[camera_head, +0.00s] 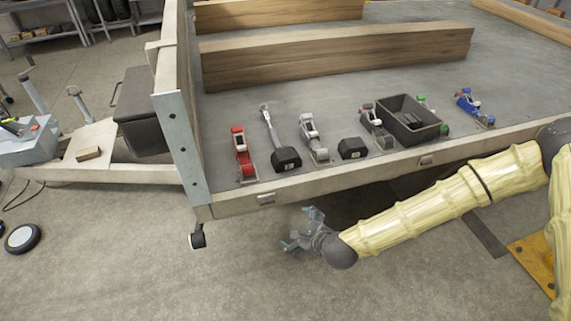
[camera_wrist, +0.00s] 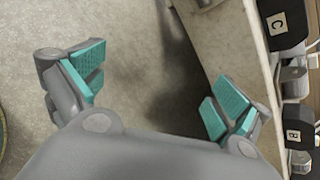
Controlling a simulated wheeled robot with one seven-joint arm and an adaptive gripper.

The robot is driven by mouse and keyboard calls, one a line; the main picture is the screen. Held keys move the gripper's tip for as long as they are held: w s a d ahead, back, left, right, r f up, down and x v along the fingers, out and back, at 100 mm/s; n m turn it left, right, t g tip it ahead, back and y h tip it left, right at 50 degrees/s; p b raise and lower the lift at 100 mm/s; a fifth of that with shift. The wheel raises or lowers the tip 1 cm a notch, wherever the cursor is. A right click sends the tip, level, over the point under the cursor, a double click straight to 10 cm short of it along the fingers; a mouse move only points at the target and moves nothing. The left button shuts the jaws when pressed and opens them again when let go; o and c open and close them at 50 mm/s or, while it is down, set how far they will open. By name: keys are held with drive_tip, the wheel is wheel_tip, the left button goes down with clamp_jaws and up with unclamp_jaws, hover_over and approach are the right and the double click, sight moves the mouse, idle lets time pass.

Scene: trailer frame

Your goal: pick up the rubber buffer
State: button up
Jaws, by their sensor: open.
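A short black block (camera_head: 352,148), which looks like the rubber buffer, sits near the trailer bed's front edge. In the wrist view a black block marked B (camera_wrist: 298,128) at the right edge appears to be the same one. A second black block (camera_head: 285,159) is left of it, at the near end of a grey handle; the block marked C (camera_wrist: 284,24) seems to be this one. My gripper (camera_head: 300,230), with teal finger pads, is open and empty. It hangs outside the trailer, in front of and below the bed edge, apart from both blocks.
The wooden trailer bed (camera_head: 330,185) has a raised corner post at left. Timber beams (camera_head: 340,58) lie behind.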

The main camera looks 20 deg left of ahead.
sight(291, 159)
drive_tip(key=w+a+r+m+t, duration=0.1)
drive_tip(key=w+r+m, duration=0.2)
drive_tip(key=w+r, duration=0.1)
drive_tip(key=w+a+r+m+t, duration=0.1)
drive_tip(key=w+r+m, duration=0.2)
drive_tip(key=w+r, duration=0.1)
drive_tip(key=w+a+r+m+t+y+b, duration=0.1)
drive_tip(key=w+a+r+m+t, duration=0.1)
drive_tip(key=w+r, duration=0.2)
drive_tip(key=shift+w+a+r+m, duration=0.1)
drive_tip(key=shift+w+r+m, duration=0.1)
drive_tip(key=shift+w, duration=0.2)
drive_tip(key=shift+w+r+m, duration=0.15)
drive_tip(key=shift+w+m, duration=0.05)
drive_tip(key=shift+w, duration=0.15)
drive_tip(key=x, duration=0.4)
drive_tip(key=shift+w+a, duration=0.1)
drive_tip(key=shift+s+f+p+x, duration=0.1)
drive_tip(key=shift+f+p+x, duration=0.1)
drive_tip(key=shift+x, duration=0.8)
drive_tip(key=shift+s+f+p+x, duration=0.1)
drive_tip(key=shift+p+x, duration=0.15)
drive_tip(key=shift+x, duration=0.8)
drive_tip(key=shift+s+f+p+x, duration=0.1)
drive_tip(key=shift+p+x, duration=0.1)
drive_tip(key=shift+x, duration=0.8)
drive_tip(key=shift+a, duration=0.1)
drive_tip(key=shift+c, duration=0.4)
drive_tip(key=c, duration=1)
